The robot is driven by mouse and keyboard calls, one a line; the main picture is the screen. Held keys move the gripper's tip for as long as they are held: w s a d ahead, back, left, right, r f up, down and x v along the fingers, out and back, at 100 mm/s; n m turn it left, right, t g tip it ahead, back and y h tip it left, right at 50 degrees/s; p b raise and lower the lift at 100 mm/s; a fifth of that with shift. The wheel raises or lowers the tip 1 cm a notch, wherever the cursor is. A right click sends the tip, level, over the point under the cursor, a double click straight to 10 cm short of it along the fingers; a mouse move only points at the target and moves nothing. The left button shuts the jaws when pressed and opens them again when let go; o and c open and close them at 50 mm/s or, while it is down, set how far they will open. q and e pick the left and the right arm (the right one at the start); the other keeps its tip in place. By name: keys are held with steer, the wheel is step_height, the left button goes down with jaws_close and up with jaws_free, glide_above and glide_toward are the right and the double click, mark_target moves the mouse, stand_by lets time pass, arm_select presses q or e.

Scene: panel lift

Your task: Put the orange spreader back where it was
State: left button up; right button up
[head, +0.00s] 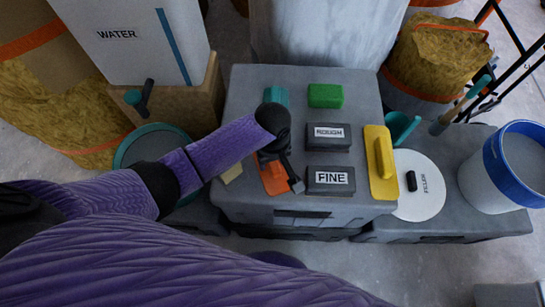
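The orange spreader (272,182) is at the front left of the grey case top (355,85), partly covered by my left gripper. My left gripper (291,184) is black and reaches in from the left on a purple arm, with its fingers over or right beside the orange spreader. I cannot tell whether its fingers are closed on the spreader or whether the spreader rests on the case. My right gripper is not in view.
Close by on the case are a FINE block (331,188), a ROUGH block (328,132), a green sponge (325,95), a teal tool (276,95) and a yellow float (386,175). A WATER container (140,50) stands back left.

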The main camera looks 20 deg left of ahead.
arm_select(q)
steer(key=shift+o, duration=0.6)
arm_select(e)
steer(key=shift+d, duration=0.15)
arm_select(q)
steer(key=shift+r, duration=0.1)
step_height(320, 180, up, 12)
steer(key=p, duration=0.7)
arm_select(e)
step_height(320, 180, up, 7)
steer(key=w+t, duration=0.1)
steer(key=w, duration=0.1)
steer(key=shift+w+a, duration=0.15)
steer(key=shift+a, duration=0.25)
arm_select(q)
steer(key=shift+d, duration=0.1)
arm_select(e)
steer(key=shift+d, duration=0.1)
